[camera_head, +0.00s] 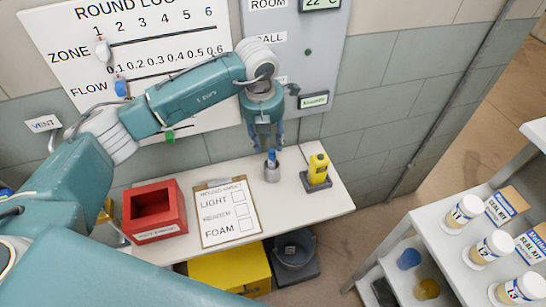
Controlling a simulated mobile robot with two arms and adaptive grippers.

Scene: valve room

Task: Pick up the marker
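The marker (271,157) stands upright in a small grey cup (271,174) on the white table; its blue upper part shows and its lower part is hidden in the cup. My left gripper (267,146) points down just above the marker. Its fingers are apart with nothing seen between them, and the marker top is just below the fingertips. My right gripper is not in view.
A wall board (60,50) stands behind my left arm. A shelf (452,250) with white jars is at right.

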